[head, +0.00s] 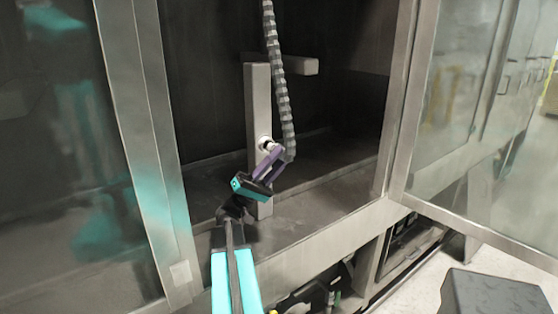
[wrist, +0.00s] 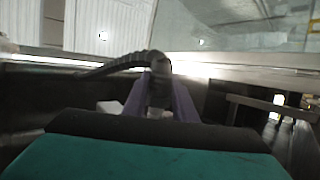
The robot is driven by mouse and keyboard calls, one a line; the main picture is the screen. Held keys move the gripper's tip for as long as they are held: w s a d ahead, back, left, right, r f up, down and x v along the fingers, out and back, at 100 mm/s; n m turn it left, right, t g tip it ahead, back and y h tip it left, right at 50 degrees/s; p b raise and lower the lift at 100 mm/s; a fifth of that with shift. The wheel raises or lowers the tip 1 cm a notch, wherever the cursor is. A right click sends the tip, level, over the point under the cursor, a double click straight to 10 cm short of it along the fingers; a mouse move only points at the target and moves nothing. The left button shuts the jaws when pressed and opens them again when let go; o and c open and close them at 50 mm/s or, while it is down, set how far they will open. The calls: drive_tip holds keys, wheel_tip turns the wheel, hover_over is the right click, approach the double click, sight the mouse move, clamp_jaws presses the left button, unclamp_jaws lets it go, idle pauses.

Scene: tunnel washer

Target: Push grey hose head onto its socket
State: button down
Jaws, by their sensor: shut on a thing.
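The ribbed grey hose (head: 280,80) hangs from the top of the open cabinet and its lower end reaches my gripper (head: 275,153). In the wrist view the hose bends down between the purple fingers of my gripper (wrist: 160,98), which are shut on the grey hose head (wrist: 158,88). In the head view the fingers mostly hide the head. A pale round fitting (head: 266,143), seemingly the socket, shows on the upright grey post (head: 257,100), just left of and above the fingertips. I cannot tell whether the head touches it.
A short grey bar (head: 300,66) sticks out right of the post. The cabinet's metal frame (head: 160,130) stands at the left, with a sill (head: 320,232) in front. An open glass door (head: 465,120) is at the right. A dark step (head: 490,293) stands on the floor.

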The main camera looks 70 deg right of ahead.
drive_tip(key=shift+w+d+b, duration=0.25)
drive_tip(key=shift+w+d, duration=0.15)
drive_tip(key=shift+w, duration=0.25)
drive_tip(key=shift+w+d+b, duration=0.25)
drive_tip(key=shift+w+d, duration=0.15)
drive_tip(key=shift+w, duration=0.2)
idle(1.9)
drive_tip(key=c, duration=1.4)
unclamp_jaws()
drive_tip(key=shift+o, duration=0.2)
drive_tip(key=shift+s+a, duration=0.15)
drive_tip(key=shift+s, duration=0.05)
drive_tip(key=s+a+b, duration=0.3)
drive_tip(key=s+a, duration=0.2)
drive_tip(key=s, duration=0.4)
drive_tip(key=shift+a, duration=0.35)
idle(1.0)
idle(0.4)
